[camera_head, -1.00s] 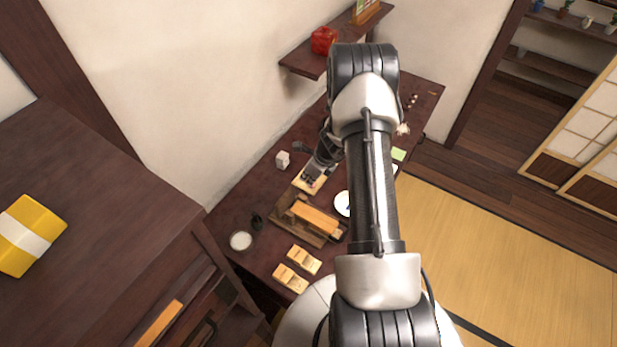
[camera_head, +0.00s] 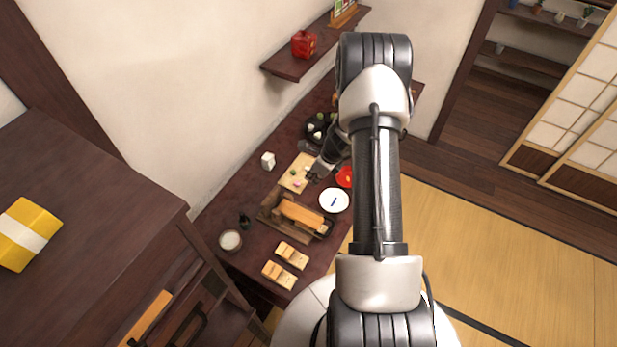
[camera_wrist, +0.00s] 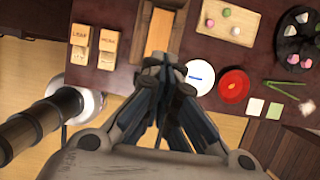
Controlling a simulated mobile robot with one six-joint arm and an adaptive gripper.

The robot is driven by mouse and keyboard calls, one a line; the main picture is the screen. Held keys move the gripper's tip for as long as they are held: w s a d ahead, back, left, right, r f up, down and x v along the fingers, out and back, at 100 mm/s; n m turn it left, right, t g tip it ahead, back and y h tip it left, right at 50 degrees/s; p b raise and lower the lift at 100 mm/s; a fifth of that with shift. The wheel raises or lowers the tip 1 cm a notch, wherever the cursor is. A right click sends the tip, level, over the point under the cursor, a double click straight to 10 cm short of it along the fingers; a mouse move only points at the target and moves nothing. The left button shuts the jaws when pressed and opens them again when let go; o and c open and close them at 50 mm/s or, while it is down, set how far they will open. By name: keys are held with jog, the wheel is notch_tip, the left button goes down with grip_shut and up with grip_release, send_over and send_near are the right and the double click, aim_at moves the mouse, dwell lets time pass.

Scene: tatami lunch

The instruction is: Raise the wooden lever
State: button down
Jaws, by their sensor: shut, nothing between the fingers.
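A long light-brown wooden bar (camera_head: 302,212) lies in a dark wooden frame (camera_head: 268,204) on the dark table. It is the likeliest wooden lever, but I cannot tell for sure. The bar also shows in the wrist view (camera_wrist: 160,30), just beyond my fingertips. My gripper (camera_wrist: 162,64) is shut and empty, over the near end of the frame, which it partly hides. In the head view my gripper (camera_head: 316,172) is above the table beside a light serving board, partly hidden by my arm.
A white plate (camera_head: 334,201), a red dish (camera_wrist: 234,86), the serving board (camera_wrist: 231,20) and a dark plate of sweets (camera_wrist: 298,35) crowd the other side. A wall shelf (camera_head: 300,62) overhangs the back.

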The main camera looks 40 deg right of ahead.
jog(key=shift+w+f, duration=0.1)
jog(key=shift+w, duration=0.05)
jog(key=s+d+f+t+y+b, duration=0.1)
jog(key=s+d+f+t+b, duration=0.1)
jog(key=s+f+b, duration=0.4)
jog(key=s+d+f+t+y+b, duration=0.1)
jog(key=s+f+b, duration=0.5)
jog(key=f+b, duration=0.6)
jog(key=s+d+f+t+y+b, duration=0.1)
jog(key=s+d+f+t+b, duration=0.3)
jog(key=f+b, duration=0.5)
jog(key=shift+s+f+b, duration=0.25)
jog(key=shift+s+b, duration=1.15)
jog(key=shift+b, duration=0.9)
jog(key=shift+d, duration=0.1)
jog(key=b+x, duration=0.2)
jog(key=x, duration=0.8)
jog(key=shift+b, duration=0.4)
